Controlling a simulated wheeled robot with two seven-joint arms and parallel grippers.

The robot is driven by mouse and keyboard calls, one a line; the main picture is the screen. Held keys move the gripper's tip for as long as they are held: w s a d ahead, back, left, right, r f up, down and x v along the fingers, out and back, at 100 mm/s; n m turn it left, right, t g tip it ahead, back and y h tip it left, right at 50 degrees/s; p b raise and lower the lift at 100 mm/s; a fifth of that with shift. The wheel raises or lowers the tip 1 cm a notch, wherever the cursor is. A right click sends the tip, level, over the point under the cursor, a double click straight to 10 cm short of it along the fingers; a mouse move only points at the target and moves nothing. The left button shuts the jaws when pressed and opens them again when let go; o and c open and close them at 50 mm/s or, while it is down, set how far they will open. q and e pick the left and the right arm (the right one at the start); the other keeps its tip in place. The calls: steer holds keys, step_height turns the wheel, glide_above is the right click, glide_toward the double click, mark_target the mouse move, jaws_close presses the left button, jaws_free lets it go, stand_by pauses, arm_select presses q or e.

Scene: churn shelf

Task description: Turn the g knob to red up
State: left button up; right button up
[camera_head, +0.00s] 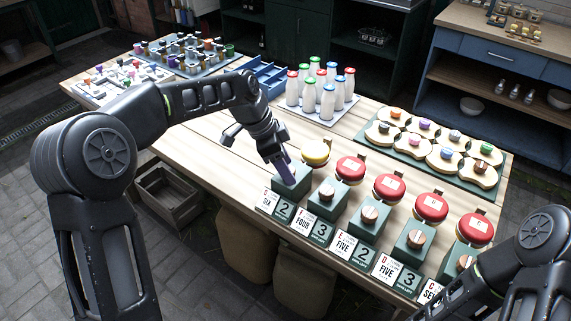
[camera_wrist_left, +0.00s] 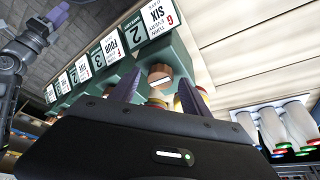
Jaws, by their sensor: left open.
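The g knob (camera_wrist_left: 160,73) is a round wooden knob with a pale stripe, on the front of the green box (camera_head: 290,186) at the left end of the row. That box's card (camera_wrist_left: 157,20) reads G, SIX, beside a 2. My left gripper (camera_head: 283,165) is over this box and hides the knob in the head view. In the left wrist view its two purple fingers stand open on either side of the knob; I cannot tell whether they touch it. My right gripper (camera_wrist_left: 52,20) shows only partly in the left wrist view, a purple finger at the upper left corner.
More green boxes with wooden knobs (camera_head: 369,214) run to the right, with red round tops (camera_head: 388,187) behind; a yellow top (camera_head: 316,152) is behind the g box. Bottles (camera_head: 309,97) stand on a tray further back. Bare tabletop (camera_head: 215,150) lies left of the gripper.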

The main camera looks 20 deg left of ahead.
arm_select(q)
steer(key=shift+c, duration=0.3)
jaws_close()
